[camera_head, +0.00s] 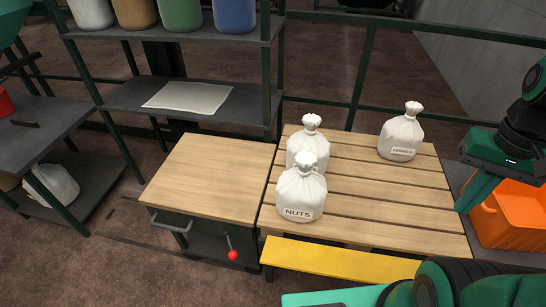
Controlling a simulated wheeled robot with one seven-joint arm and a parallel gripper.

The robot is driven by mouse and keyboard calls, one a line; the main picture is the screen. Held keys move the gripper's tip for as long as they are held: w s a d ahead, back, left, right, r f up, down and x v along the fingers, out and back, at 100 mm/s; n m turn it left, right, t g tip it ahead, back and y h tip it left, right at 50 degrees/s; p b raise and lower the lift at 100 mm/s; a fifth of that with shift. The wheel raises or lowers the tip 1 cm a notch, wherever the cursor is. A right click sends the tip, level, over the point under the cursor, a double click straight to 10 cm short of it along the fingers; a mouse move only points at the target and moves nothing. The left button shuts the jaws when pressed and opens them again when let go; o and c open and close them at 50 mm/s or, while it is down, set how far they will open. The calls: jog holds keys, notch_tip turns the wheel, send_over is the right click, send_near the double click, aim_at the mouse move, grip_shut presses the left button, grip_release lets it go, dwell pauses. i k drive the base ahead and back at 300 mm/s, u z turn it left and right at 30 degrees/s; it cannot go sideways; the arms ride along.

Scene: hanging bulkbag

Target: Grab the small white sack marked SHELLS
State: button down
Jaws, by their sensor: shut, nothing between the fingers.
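Three small white tied sacks stand upright on the slatted wooden table. The front sack (302,193) reads NUTS. Another sack (307,142) stands right behind it, and its label is hidden by the front one. A third sack (401,134) stands apart at the back right; its label is too small to read surely. I cannot tell which sack is marked SHELLS. My gripper (468,207) is at the right, beyond the table's right edge, pointing down. It is shut and empty, apart from all the sacks.
The slatted table (378,200) has bare room at its middle and right front. A yellow beam (335,260) runs along its front. A wooden-topped cabinet (210,175) adjoins it left. Shelves (120,97) stand behind. An orange crate (515,215) is at the right.

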aim_at(308, 139)
jog(key=z, duration=0.9)
jog(key=k, duration=0.95)
jog(key=u, duration=0.75)
jog(key=i, duration=1)
